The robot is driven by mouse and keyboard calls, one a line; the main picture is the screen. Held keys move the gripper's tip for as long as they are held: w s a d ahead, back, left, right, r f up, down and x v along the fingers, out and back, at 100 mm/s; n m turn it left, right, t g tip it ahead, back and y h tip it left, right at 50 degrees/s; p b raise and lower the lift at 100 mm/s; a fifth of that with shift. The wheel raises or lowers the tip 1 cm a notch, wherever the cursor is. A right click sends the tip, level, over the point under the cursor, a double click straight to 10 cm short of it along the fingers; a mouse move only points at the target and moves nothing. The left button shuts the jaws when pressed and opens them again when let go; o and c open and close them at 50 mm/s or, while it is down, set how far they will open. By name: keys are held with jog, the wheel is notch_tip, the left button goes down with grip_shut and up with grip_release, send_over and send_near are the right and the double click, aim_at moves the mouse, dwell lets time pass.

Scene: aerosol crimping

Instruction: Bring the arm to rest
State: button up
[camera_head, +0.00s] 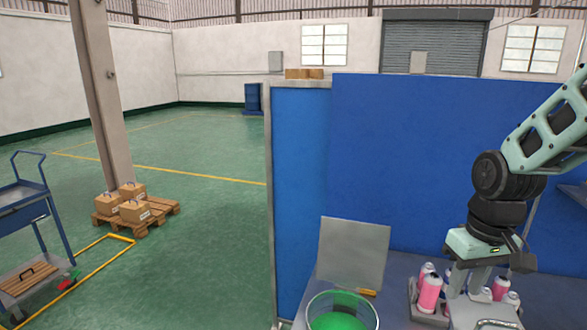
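My arm comes in from the right edge, with mint links and black joints, and bends downward. My gripper (487,268) hangs at its end, pointing down over the bench (393,297). It is just above and among pink cans (429,292) with pale tops, which stand in a grey holder (415,302). The fingertips blend with grey parts below and partly hide the cans, so I cannot tell whether the gripper is open, shut or touching anything.
A glass-like round bin with a green inside (338,321) stands at the bench's left front. A grey panel (352,254) leans behind it. A blue partition (420,160) closes off the back. A blue cart (40,225) and a pallet with boxes (150,217) stand on open floor at left.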

jog(key=s, duration=0.1)
jog(key=s+d+m+t, duration=0.1)
jog(key=s, duration=0.1)
jog(key=s+d+t, duration=0.1)
jog(key=s, duration=0.1)
jog(key=shift+r+m+h, duration=0.15)
jog(key=shift+m+h, duration=0.15)
jog(key=shift+s+a+f, duration=0.2)
jog(key=shift+s+a, duration=0.25)
jog(key=shift+s, duration=0.1)
jog(key=s+a+f+n+g+b, duration=0.1)
jog(key=s+a+n+b, duration=0.1)
jog(key=s+a, duration=0.4)
jog(key=s+a+f+n+g+b, duration=0.1)
jog(key=s+a+n+b, duration=0.2)
jog(key=a, duration=0.8)
jog(key=s+n, duration=0.2)
jog(key=s, duration=0.2)
jog(key=shift+a+f+n, duration=0.15)
jog(key=shift+f+n, duration=0.15)
jog(key=shift+f, duration=0.1)
